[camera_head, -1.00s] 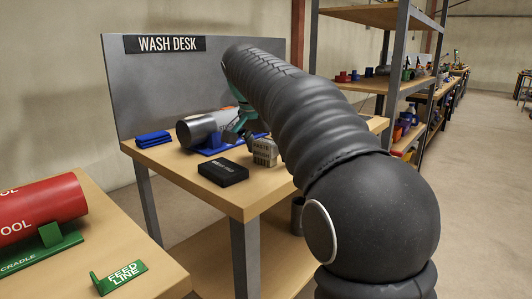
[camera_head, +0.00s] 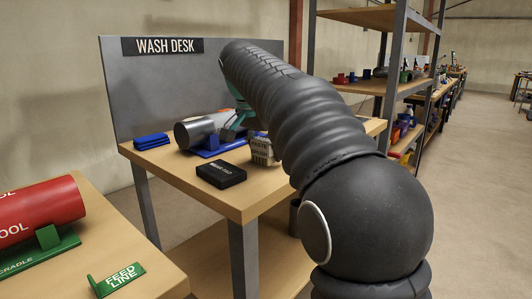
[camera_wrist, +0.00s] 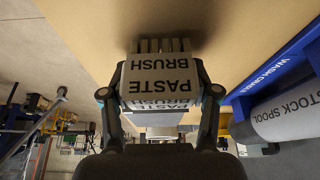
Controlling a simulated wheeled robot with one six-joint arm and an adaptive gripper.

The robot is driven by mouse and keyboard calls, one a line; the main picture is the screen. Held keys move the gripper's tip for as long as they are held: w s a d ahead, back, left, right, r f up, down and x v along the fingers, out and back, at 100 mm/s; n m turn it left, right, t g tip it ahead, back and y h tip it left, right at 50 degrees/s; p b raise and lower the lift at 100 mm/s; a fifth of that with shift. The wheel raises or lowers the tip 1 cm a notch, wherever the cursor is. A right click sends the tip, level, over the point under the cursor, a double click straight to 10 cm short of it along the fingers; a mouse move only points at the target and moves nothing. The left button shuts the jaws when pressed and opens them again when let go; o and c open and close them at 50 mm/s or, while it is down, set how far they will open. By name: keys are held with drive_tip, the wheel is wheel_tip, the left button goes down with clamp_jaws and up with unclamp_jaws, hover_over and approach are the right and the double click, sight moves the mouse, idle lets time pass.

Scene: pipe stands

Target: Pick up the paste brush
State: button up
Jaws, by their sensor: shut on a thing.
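The paste brush (camera_wrist: 160,78) is a pale block with black lettering and bristles at one end. In the wrist view it sits between the two fingers of my gripper (camera_wrist: 160,92), which is shut on it. In the head view the paste brush (camera_head: 261,150) is at the right part of the wash desk top (camera_head: 215,190). My gripper (camera_head: 240,125) is mostly hidden behind my arm there. I cannot tell whether the bristles touch the desk top.
A grey stock spool (camera_head: 195,133) lies in a blue cradle (camera_head: 208,150) left of the brush. A black block (camera_head: 221,174) and folded blue cloths (camera_head: 151,141) are on the desk. A red spool (camera_head: 40,210) lies on the nearer table. Shelves (camera_head: 385,85) stand behind right.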

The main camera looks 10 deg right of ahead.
drive_tip(key=r, duration=0.3)
drive_tip(key=shift+d+r, duration=0.3)
drive_tip(key=shift+d, duration=0.1)
drive_tip(key=d+r, duration=0.6)
drive_tip(key=d, duration=0.4)
drive_tip(key=shift+w+d+r, duration=0.25)
drive_tip(key=shift+w+d, duration=0.15)
drive_tip(key=shift+w, duration=0.05)
drive_tip(key=o, duration=0.7)
drive_tip(key=shift+c, duration=0.2)
drive_tip(key=c, duration=0.5)
